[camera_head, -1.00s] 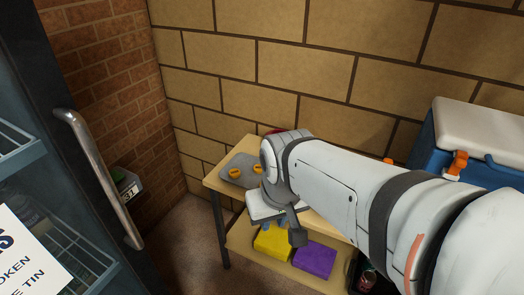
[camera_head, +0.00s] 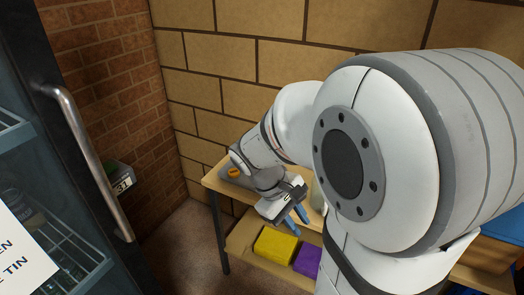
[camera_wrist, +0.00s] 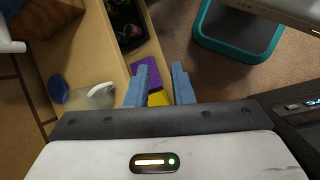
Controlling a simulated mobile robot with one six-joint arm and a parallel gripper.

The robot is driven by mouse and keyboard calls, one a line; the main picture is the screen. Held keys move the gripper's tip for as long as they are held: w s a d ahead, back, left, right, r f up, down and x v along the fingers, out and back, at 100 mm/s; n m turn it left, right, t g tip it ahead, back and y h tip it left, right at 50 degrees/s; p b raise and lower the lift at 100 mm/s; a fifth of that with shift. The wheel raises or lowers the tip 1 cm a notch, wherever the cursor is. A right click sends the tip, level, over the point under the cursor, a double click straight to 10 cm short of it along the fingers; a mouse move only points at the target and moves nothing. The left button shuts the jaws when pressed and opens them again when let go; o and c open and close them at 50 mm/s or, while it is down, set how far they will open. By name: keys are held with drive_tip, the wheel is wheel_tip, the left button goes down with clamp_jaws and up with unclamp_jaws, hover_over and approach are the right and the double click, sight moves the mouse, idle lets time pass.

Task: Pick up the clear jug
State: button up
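A pale, see-through jug (camera_wrist: 97,96) with a white handle is on the wooden table top at the left of the wrist view. In the head view a pale patch of what looks like the jug (camera_head: 318,196) shows beside my arm, mostly hidden. My gripper (camera_head: 293,216) is by the table's front edge, its blue fingers pointing down. In the wrist view my gripper (camera_wrist: 164,82) has its fingers apart with nothing between them, to the right of the jug.
The lower shelf holds a yellow block (camera_head: 275,245) and a purple block (camera_head: 307,261). A grey item with an orange knob (camera_head: 233,172) is at the table's left end. A glass-door cabinet handle (camera_head: 90,160) stands at left. A teal bin (camera_wrist: 203,22) is on the floor.

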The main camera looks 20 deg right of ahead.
drive_tip(key=w+d+f+n+g+h+b, duration=0.2)
drive_tip(key=w+d+f+n+h+b, duration=0.7)
drive_tip(key=w+d+f+h, duration=0.5)
drive_tip(key=shift+n+y, duration=0.5)
drive_tip(key=shift+y, duration=0.4)
drive_tip(key=s+d, duration=0.1)
drive_tip(key=s+d+f, duration=0.1)
drive_tip(key=d, duration=0.1)
drive_tip(key=s+d, duration=0.1)
drive_tip(key=d, duration=0.1)
drive_tip(key=shift+s+d+f+p, duration=0.1)
drive_tip(key=shift+s+f+p, duration=0.1)
drive_tip(key=shift+p, duration=0.2)
drive_tip(key=shift+c, duration=0.5)
clamp_jaws()
